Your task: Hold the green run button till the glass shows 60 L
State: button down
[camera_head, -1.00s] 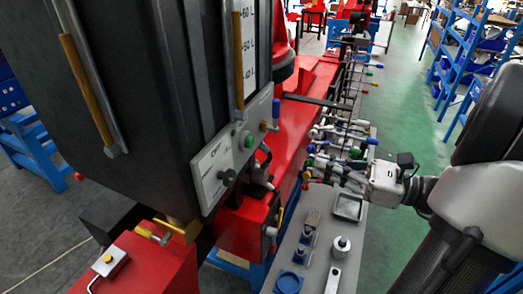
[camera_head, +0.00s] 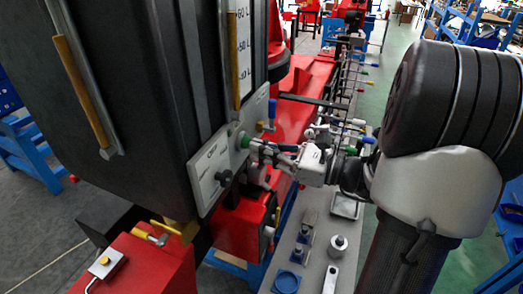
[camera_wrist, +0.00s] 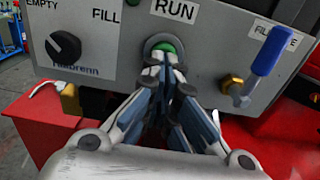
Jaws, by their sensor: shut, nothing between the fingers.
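The green run button (camera_wrist: 164,47) sits in a pale ring under the word RUN on the grey panel. It also shows in the head view (camera_head: 243,139). My gripper (camera_wrist: 163,60) is shut and empty, its fingertips at the lower face of the button and covering part of it. They look touching, but I cannot tell whether the button is pressed in. The glass (camera_head: 233,62) is a narrow upright tube on the dark tank, holding an amber column.
A black knob (camera_wrist: 63,45) between EMPTY and FILL is left of the button. A blue-handled brass valve (camera_wrist: 262,60) is close on the right. A grey bench (camera_head: 318,250) with small parts and a tray (camera_head: 346,206) lies below my arm.

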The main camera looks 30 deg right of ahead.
dwell(0.3)
jog(key=shift+x, duration=0.85)
jog(key=shift+r, duration=0.25)
dwell(1.3)
